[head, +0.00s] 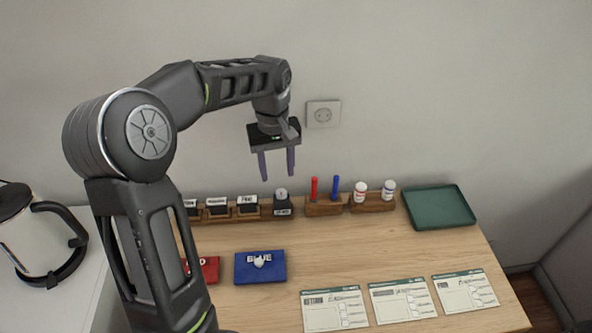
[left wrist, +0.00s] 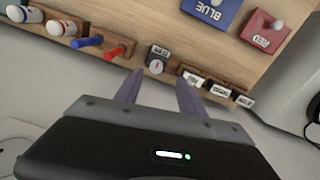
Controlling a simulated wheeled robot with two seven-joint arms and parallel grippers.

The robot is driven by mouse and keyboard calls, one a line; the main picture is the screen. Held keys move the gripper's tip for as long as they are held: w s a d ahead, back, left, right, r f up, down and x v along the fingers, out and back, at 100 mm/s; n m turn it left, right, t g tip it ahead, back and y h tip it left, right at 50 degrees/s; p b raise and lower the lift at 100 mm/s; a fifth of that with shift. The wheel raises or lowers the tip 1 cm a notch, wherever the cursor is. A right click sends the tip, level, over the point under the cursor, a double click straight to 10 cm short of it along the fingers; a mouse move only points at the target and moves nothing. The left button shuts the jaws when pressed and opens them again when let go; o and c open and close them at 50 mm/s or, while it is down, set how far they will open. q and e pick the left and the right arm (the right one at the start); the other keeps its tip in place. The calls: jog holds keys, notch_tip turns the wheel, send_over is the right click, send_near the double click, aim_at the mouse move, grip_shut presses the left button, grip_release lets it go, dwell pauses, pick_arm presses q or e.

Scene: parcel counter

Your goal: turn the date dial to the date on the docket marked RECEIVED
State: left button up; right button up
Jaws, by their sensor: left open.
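The date dial (head: 283,206) is a small dark block with a pale round top and a label, in the back row of the counter. It also shows in the left wrist view (left wrist: 157,61), with a red mark on its pale face. My left gripper (head: 277,168) is open and empty, pointing down above and behind the dial, apart from it. Three dockets lie at the front right: left (head: 335,310), middle (head: 402,301) and right (head: 464,292). The left heading looks like RETURN, the right like PAID. The middle heading and all dates are too small to read.
Labelled stamps (head: 217,207) stand left of the dial. Red and blue markers (head: 314,188) and white bottles (head: 389,189) stand right. Blue (head: 260,267) and red (head: 208,269) pads lie in front. A green tray (head: 438,207) is back right. The counter's middle is clear.

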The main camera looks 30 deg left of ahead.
aim_at(281, 192)
pick_arm(q)
jog(key=shift+w, duration=0.6)
jog(key=shift+s+r, duration=0.1)
jog(key=shift+s, duration=0.05)
jog(key=shift+f+p, duration=0.45)
jog(key=shift+f, duration=3.5)
jog(key=shift+c, duration=0.5)
grip_shut()
